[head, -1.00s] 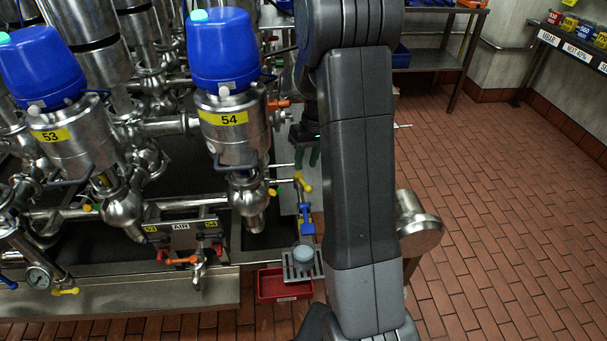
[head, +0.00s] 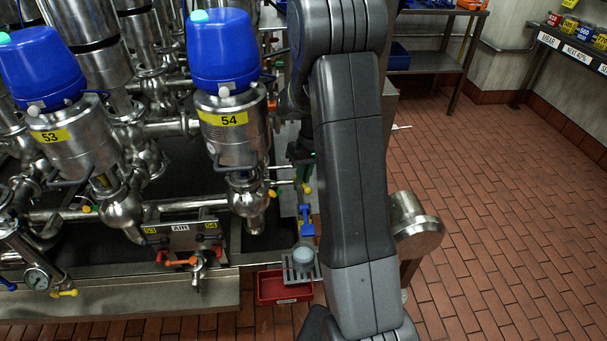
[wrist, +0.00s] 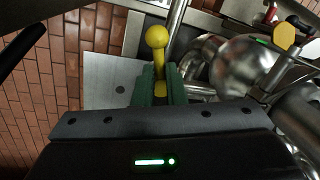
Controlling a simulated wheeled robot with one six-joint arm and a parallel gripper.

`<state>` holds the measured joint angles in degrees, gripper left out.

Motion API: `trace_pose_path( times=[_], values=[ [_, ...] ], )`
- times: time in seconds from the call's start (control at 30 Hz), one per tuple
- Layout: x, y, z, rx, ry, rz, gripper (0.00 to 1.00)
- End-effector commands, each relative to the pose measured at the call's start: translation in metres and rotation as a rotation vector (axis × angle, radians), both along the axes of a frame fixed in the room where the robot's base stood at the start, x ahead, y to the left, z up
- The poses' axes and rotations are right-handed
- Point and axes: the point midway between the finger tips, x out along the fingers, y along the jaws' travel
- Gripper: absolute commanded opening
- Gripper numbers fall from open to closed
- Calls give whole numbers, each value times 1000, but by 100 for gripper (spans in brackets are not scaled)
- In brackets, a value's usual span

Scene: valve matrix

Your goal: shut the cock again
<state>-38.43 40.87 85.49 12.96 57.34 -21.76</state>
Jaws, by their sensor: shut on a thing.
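The sampling cock's yellow lever (wrist: 157,38) has a round knob that stands out beyond my fingers in the wrist view. My gripper (wrist: 158,84) is shut on this lever, with a green pad on each side of it. In the head view a small part of the yellow lever (head: 306,188) shows just below my gripper (head: 304,172). The arm partly covers the gripper there. The cock's body is mostly hidden by the fingers.
A blue handle (head: 306,220) hangs below the lever. A grey cup (head: 303,255) stands on a grate above a red bin (head: 284,286). The valve labelled 54 (head: 224,118) is close on the left.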

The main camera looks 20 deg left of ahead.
Motion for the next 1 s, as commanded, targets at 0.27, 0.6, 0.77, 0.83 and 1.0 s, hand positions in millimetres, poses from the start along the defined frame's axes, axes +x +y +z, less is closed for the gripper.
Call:
trace_pose_path(
  times=[0.27,0.6,0.77,0.83,1.0],
  values=[
    [5,1,1,4,-7,134,0],
    [10,1,2,5,-8,393,0],
    [11,1,2,7,-9,407,0],
    [11,1,2,7,-9,406,0],
    [11,1,2,7,-10,406,24]
  ],
)
